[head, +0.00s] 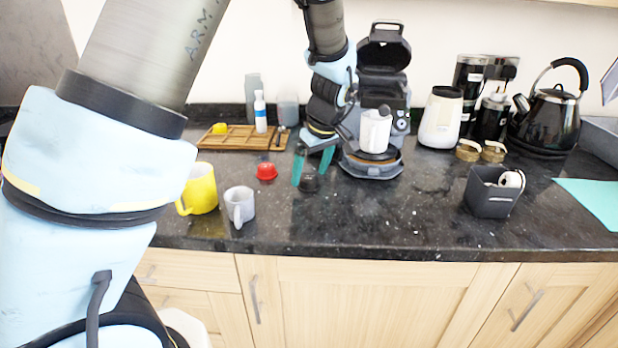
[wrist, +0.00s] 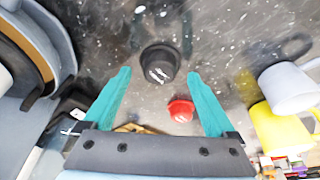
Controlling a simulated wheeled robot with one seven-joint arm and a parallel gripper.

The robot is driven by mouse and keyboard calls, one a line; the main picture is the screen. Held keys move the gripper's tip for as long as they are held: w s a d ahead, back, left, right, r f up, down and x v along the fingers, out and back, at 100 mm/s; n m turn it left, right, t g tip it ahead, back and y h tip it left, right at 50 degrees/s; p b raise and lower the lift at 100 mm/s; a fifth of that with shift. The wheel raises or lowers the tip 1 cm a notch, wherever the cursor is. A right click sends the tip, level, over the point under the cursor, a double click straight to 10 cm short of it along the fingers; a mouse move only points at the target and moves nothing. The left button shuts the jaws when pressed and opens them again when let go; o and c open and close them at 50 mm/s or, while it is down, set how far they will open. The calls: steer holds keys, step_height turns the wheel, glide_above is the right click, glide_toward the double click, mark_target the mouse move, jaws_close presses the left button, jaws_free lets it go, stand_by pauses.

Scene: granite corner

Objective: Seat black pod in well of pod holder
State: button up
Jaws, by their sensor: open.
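The black pod (head: 310,184) stands on the dark counter in front of the coffee machine. It also shows in the wrist view (wrist: 160,62), between and slightly beyond the teal fingertips. My gripper (head: 312,174) is open and empty, pointing down with a finger on either side of the pod; I cannot tell whether either touches it. The coffee machine (head: 394,86) has its dark lid (head: 384,50) raised. I cannot clearly make out the pod holder or its well. A white mug (head: 375,131) stands on the machine's base.
A red pod (head: 266,171) lies left of the black one. A yellow mug (head: 201,188) and a grey-white mug (head: 240,205) stand at the left front. A wooden tray (head: 232,140) lies behind. A dark bin (head: 488,198) stands at right; the counter between is clear.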

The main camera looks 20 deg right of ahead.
steer(key=shift+w+f, duration=0.15)
steer(key=shift+f, duration=0.3)
steer(key=c, duration=1.4)
